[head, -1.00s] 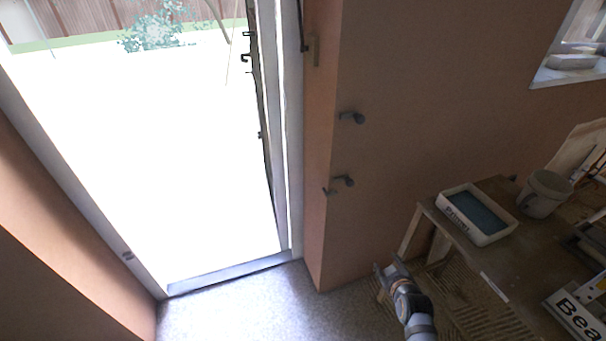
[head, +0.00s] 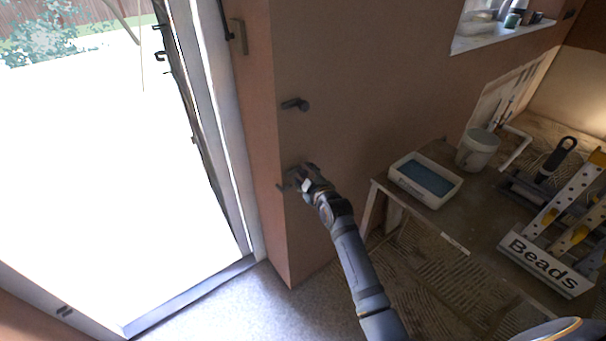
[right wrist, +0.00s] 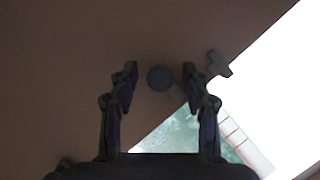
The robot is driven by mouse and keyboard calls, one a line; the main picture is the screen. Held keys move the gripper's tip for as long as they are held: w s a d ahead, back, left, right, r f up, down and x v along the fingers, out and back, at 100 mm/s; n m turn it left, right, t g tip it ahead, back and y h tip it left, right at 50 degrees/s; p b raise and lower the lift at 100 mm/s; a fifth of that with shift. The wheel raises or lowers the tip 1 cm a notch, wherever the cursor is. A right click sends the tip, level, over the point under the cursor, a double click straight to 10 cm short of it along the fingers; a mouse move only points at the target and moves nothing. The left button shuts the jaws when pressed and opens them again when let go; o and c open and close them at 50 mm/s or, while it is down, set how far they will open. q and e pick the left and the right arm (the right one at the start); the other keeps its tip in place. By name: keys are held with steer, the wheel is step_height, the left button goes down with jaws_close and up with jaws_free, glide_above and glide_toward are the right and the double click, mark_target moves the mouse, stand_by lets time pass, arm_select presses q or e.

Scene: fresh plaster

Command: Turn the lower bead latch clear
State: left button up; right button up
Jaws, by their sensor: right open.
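The lower bead latch is a small grey piece on the plaster wall by the door corner, mostly hidden behind my right gripper (head: 302,178) in the head view. In the right wrist view its round knob (right wrist: 160,78) lies between the two fingertips, with a short arm toward the right finger. A grey tab (right wrist: 218,65) sits at the wall edge, just right of that finger. My right gripper is open, its fingers on either side of the knob; I cannot tell whether they touch it. The upper latch (head: 295,104) is on the wall above. My left gripper is out of view.
The bright open doorway (head: 110,190) is on the left. A workbench at right carries a tray with a blue inside (head: 397,180), a white bucket (head: 478,150) and a rack labelled Beads (head: 545,266). Wall space between latches and bench is clear.

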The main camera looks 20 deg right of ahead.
steer(key=shift+w+f, duration=0.2)
steer(key=shift+w, duration=0.5)
